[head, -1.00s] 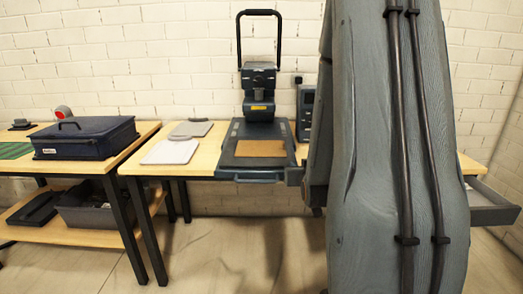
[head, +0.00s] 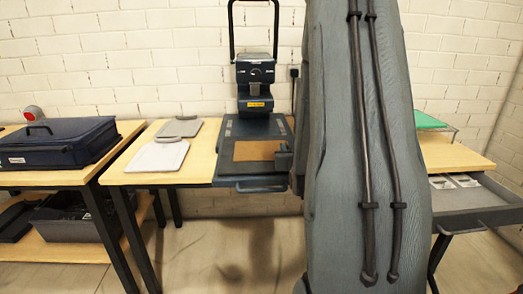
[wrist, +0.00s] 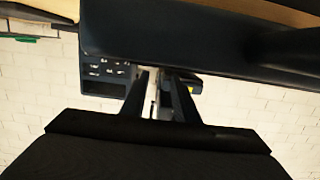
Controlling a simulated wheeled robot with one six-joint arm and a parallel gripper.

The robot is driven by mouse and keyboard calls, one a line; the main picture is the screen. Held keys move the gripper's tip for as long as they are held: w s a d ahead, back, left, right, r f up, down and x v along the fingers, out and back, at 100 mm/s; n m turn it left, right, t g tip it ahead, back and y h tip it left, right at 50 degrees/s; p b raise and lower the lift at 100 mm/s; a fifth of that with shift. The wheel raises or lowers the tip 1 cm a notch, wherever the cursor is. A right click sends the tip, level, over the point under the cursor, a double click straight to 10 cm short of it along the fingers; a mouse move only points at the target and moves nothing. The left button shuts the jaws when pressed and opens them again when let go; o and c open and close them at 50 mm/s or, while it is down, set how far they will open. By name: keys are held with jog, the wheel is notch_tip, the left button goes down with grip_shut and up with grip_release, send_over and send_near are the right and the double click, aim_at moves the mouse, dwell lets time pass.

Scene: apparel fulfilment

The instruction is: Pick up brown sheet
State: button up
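The brown sheet (head: 257,150) lies flat on the dark lower plate (head: 228,170) of the press (head: 256,80), on the middle table. Its right end is partly covered by a small dark part (head: 284,158), which looks like the end of my gripper. My large grey arm hides the rest of the gripper in the head view. In the wrist view, the two fingers of my gripper (wrist: 158,76) stand apart with a clear gap and nothing between them. A broad dark slab crosses the top of that view. The brown sheet does not show there.
Grey flat boards (head: 158,157) lie left of the press on the table (head: 135,178). A dark blue case (head: 60,143) sits on the left table. A box with buttons (wrist: 105,72) shows in the wrist view. An open grey drawer (head: 475,212) juts out at right.

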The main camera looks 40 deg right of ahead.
jog(key=x, duration=0.4)
jog(key=shift+w+d+f+p, duration=0.15)
jog(key=shift+f+p, duration=0.1)
jog(key=shift+p, duration=0.05)
grip_shut()
